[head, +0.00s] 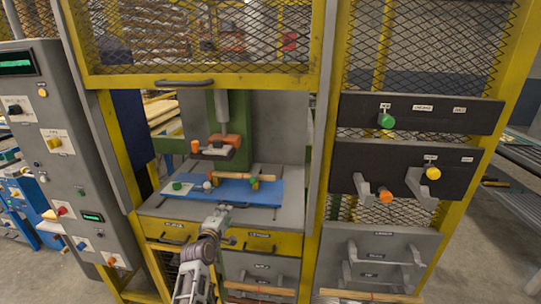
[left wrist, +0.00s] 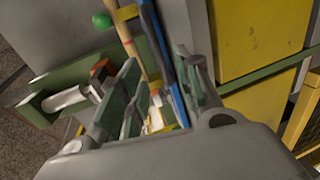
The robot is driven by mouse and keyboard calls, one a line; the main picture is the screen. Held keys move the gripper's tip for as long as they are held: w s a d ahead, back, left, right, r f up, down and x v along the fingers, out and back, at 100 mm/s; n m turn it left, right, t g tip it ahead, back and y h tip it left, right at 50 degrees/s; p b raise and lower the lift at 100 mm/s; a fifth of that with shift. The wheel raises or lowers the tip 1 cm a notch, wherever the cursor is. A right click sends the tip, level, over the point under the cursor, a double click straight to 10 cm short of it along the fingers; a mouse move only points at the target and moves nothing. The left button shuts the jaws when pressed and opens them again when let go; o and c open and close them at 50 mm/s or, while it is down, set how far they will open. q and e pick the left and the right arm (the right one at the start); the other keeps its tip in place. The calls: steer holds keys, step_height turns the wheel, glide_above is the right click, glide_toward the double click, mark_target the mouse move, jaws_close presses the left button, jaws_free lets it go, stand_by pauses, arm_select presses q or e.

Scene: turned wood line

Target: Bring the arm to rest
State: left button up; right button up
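My left arm (head: 200,255) comes up from the bottom of the head view. My left gripper (head: 224,210) is at the front edge of the grey work table, in front of the blue mat (head: 232,191). In the left wrist view, the two fingers of the left gripper (left wrist: 165,95) stand apart. Beyond the gap show the blue mat's edge (left wrist: 166,52) and a wooden rod (left wrist: 128,38); I see nothing gripped. In the head view, the turned wood piece (head: 240,176) lies on the mat, apart from the gripper. My right gripper is not in view.
A yellow-framed mesh guard (head: 200,45) is raised above the table. A press head (head: 216,149) hangs over the mat. A grey control cabinet (head: 60,150) stands left. Black panels with knobs (head: 400,170) and grey drawers (head: 375,262) with protruding handles stand right.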

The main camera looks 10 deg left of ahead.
arm_select(q)
steer(key=s+d+f+m+g, duration=0.1)
steer(key=s+f+m+g, duration=0.2)
steer(key=s+f+m, duration=0.5)
steer(key=s+d+f+m+g, duration=0.1)
steer(key=s+f+m+g, duration=0.2)
steer(key=s, duration=0.8)
steer(key=s+m+g, duration=0.6)
steer(key=s+m, duration=0.2)
steer(key=s, duration=1.2)
step_height(320, 180, down, 32)
steer(key=s+a+g, duration=0.1)
steer(key=s, duration=0.1)
steer(key=s+a+f, duration=0.3)
steer(key=s+f, duration=0.7)
steer(key=s+a+f+g+y, duration=0.1)
steer(key=s+a+f, duration=0.2)
steer(key=s+f, duration=0.7)
steer(key=shift+s+a+f+m, duration=0.25)
steer(key=shift+s+a+m, duration=0.15)
steer(key=shift+s, duration=0.15)
